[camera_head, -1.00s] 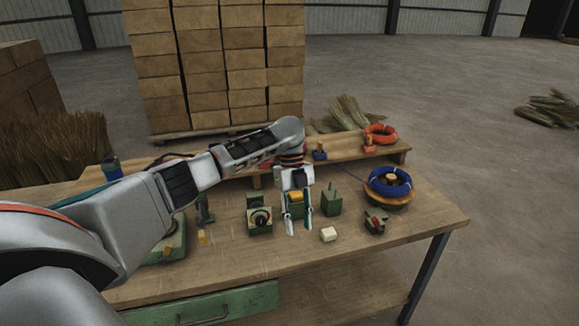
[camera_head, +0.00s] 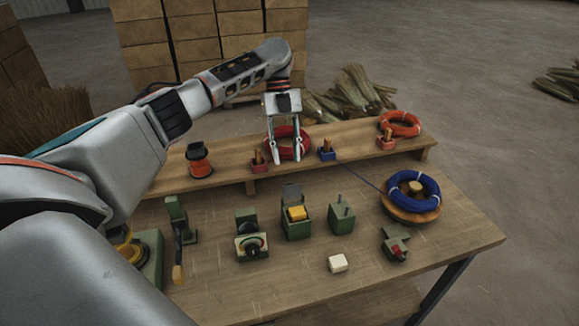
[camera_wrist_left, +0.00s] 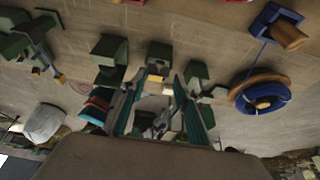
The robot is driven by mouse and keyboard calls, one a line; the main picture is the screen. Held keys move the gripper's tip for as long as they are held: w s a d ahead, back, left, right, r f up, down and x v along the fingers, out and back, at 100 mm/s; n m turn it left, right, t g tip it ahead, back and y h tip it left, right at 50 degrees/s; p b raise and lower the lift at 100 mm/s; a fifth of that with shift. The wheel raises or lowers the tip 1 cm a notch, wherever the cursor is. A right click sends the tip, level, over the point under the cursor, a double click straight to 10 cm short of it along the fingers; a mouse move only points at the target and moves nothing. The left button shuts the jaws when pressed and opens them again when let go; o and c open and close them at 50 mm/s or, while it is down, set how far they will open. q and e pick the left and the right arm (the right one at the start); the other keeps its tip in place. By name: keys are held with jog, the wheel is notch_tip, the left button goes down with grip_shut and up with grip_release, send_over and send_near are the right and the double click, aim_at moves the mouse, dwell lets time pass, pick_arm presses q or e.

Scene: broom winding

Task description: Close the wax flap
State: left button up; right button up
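A green wax box (camera_head: 297,229) stands in the middle of the workbench with a yellow wax block (camera_head: 297,213) in it. Its green flap (camera_head: 292,193) stands upright at the back edge, so the box is open. My left gripper (camera_head: 289,158) is open and empty, fingers pointing down. In the head view it appears above and behind the box, in front of the raised shelf, and does not touch the flap. The left wrist view shows its two fingers (camera_wrist_left: 160,108) spread apart. My right gripper is not in view.
A green dial unit (camera_head: 250,241) stands left of the box and a green block with pins (camera_head: 341,216) right of it. A white block (camera_head: 338,263) lies in front. A blue cord coil (camera_head: 412,191) sits at right. The raised shelf (camera_head: 226,173) runs behind.

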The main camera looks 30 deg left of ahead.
aim_at(291, 190)
pick_arm(q)
jog(key=x, duration=0.7)
jog(key=shift+f, duration=0.25)
jog(key=shift+d, duration=0.1)
grip_shut()
